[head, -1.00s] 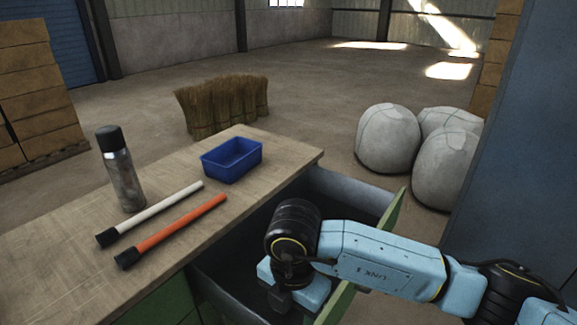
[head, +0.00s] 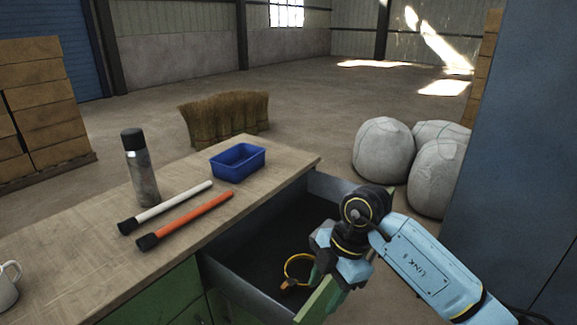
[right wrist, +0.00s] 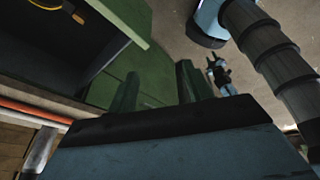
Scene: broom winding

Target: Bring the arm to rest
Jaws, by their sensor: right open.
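My right gripper (head: 326,280) hangs by the front panel of the open drawer, near its right end. In the right wrist view its two green fingers (right wrist: 155,88) stand apart with nothing between them. The grey drawer (head: 245,283) is pulled out from the green cabinet under the bench. Inside it lies a yellow loop (head: 287,266) with a brownish end; part of it also shows in the right wrist view (right wrist: 45,5). My left gripper is not in view.
On the wooden bench (head: 75,255) are a blue tray (head: 238,174), a bottle (head: 142,175), a white stick (head: 175,206), an orange stick (head: 190,217) and a mug (head: 7,287). Straw bristles (head: 225,118) stand behind. Grey sacks (head: 384,150) and a blue panel (head: 520,130) are right.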

